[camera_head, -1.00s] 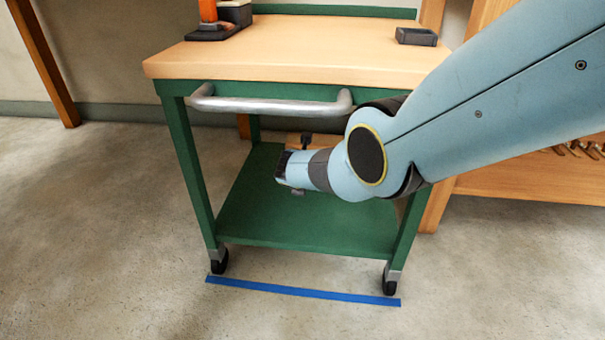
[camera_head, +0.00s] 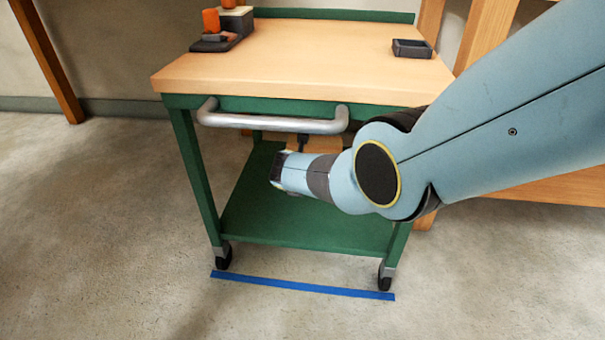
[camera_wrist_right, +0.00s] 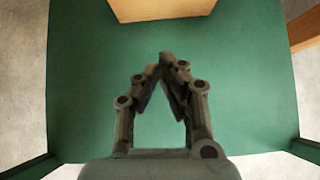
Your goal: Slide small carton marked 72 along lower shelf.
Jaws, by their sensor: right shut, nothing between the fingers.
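The green lower shelf (camera_head: 310,232) of the cart shows under the wooden top in the head view and fills most of the right wrist view (camera_wrist_right: 80,100). A tan carton (camera_wrist_right: 160,8) lies on it at the top edge of the wrist view, partly cut off. In the head view the carton (camera_head: 328,145) shows only in part behind my right wrist; no number is readable. My right gripper (camera_wrist_right: 165,60) is shut and empty above the shelf, its fingertips pointing toward the carton with a gap of green between. My left gripper is not in view.
A grey handle bar (camera_head: 270,124) crosses the cart's front just above my wrist. Green legs stand at the shelf's corners. On the wooden top (camera_head: 320,65) are an orange-and-dark item (camera_head: 212,30) and a small dark tray (camera_head: 412,49). Blue tape (camera_head: 300,287) marks the floor.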

